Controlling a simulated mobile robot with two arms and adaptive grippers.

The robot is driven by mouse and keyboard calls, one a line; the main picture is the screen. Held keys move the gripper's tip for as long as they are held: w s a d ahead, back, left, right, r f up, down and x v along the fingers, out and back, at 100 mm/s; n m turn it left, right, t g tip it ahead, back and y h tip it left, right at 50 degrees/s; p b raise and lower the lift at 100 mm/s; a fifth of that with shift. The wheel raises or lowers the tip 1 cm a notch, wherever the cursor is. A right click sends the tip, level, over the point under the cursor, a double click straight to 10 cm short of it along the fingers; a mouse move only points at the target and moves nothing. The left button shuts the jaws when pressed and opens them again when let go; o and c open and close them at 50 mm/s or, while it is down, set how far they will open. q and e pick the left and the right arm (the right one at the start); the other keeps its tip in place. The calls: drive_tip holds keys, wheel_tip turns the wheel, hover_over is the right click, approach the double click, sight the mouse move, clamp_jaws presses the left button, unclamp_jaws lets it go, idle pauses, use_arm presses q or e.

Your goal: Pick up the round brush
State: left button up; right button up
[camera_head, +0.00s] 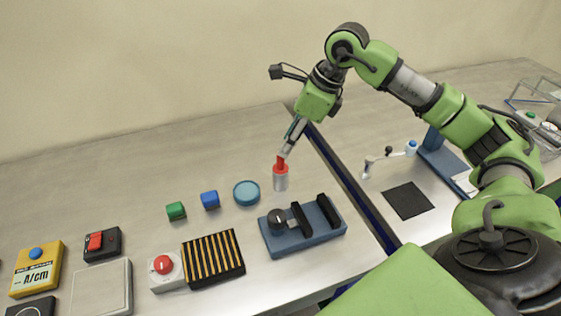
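My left gripper is not in view.
Around the cylinder are a teal round dish (246,193), a blue cube (210,200), a green cube (176,211) and a blue fixture with black bars (318,235). A striped black-yellow block (213,256) and a red button box (165,271) stand nearer. The table's back is clear.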

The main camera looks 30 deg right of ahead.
sight(280, 169)
drive_tip(key=p+x, duration=0.2)
drive_tip(key=x, duration=0.3)
drive_tip(key=shift+a+f, duration=0.15)
drive_tip(key=shift+f, duration=0.05)
drive_tip(key=shift+w+f, duration=0.15)
drive_tip(key=shift+f, duration=0.05)
clamp_jaws()
